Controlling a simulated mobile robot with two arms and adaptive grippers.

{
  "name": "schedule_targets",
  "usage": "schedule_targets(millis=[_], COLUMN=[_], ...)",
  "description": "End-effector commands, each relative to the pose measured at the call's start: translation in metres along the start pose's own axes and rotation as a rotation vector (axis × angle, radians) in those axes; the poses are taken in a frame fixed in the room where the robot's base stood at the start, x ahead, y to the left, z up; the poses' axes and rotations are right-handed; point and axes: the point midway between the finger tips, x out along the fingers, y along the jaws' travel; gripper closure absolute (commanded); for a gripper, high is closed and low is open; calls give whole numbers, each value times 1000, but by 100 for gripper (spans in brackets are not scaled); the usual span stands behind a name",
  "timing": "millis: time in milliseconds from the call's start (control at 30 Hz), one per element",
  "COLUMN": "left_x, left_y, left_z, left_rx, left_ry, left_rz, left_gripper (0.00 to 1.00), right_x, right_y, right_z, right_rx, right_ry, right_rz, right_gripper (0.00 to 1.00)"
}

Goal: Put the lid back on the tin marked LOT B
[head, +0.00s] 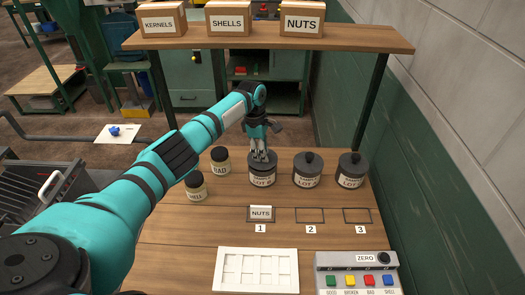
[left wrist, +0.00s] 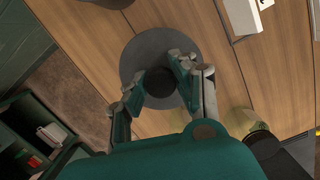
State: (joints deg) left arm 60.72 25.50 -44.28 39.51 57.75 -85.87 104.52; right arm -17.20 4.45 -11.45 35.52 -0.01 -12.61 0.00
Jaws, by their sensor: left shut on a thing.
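Three dark tins with cream labels stand in a row on the bench: a left tin (head: 262,180), a middle tin (head: 307,175) and a right tin (head: 351,176). The labels read SAMPLE LOT, but the last letters are too small to read surely. The middle and right tins have lids with round knobs on. My left gripper (head: 261,157) points down over the left tin, its fingers shut on the knob of a dark lid. In the left wrist view the fingers close around the knob (left wrist: 158,84) above the round grey lid (left wrist: 150,48). The lid appears at the tin's top; I cannot tell whether it is seated.
Two small jars, one marked BAD (head: 220,161) and another (head: 195,187), stand left of the tins. In front are a NUTS card (head: 261,214), numbered outlines, a white divided tray (head: 256,285) and a button box (head: 357,262). A shelf (head: 350,38) with labelled boxes is above.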

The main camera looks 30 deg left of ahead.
Motion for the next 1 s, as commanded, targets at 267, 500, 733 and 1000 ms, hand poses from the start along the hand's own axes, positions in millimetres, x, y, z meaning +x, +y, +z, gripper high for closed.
schedule_targets(millis=[267,500,733,1000], left_x=[0,0,3,3], left_y=[0,0,0,0], left_z=[0,1,1,0], left_rx=[0,0,0,0], left_ry=[-1,-2,-1,0], left_rz=[0,-1,-1,0], left_gripper=[100,100,100,100], right_x=[0,-4,-6,-6], right_y=[0,1,2,3], right_z=[0,0,0,0], right_rx=[0,0,-1,-2], right_ry=[0,0,-1,-1], right_rz=[0,1,3,4], right_gripper=[53,53,53,53])
